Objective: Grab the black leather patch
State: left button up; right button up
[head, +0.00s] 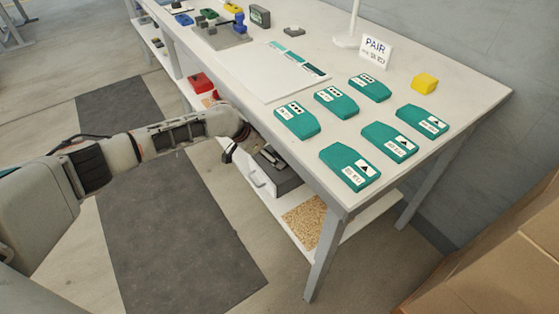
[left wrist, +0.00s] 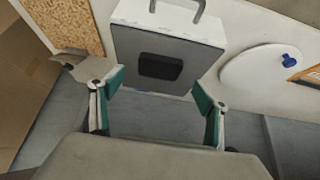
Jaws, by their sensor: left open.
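The black leather patch (left wrist: 160,66) is a dark rounded rectangle lying on the grey floor of an open drawer (left wrist: 124,45) in the left wrist view. The drawer has a white front with a grey handle (left wrist: 188,8). My left gripper (left wrist: 158,92) is open and empty, with its two teal-padded fingers to either side of the patch in the picture and apart from it. In the head view the left gripper (head: 236,154) is beside the table's front edge, near the open drawer (head: 287,183) under the tabletop. The patch is hard to make out there. My right gripper is not in view.
The white tabletop (head: 300,172) overhangs the drawer. Several teal pieces (head: 297,121), a PAIR sign (head: 374,50) and a yellow block (head: 424,83) sit on it. A lower shelf holds a tan speckled area (head: 305,222) and a red item (head: 201,84). Cardboard boxes (head: 500,262) stand at right.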

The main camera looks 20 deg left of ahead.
pick_arm(q)
jog(key=x, duration=0.2)
jog(key=b+x, duration=0.1)
jog(key=x, duration=0.1)
jog(key=shift+s+f, duration=0.15)
jog(key=shift+f, duration=0.15)
jog(key=shift+r, duration=0.3)
jog(key=shift+c, duration=0.7)
jog(key=c, duration=0.9)
jog(key=shift+o, duration=0.2)
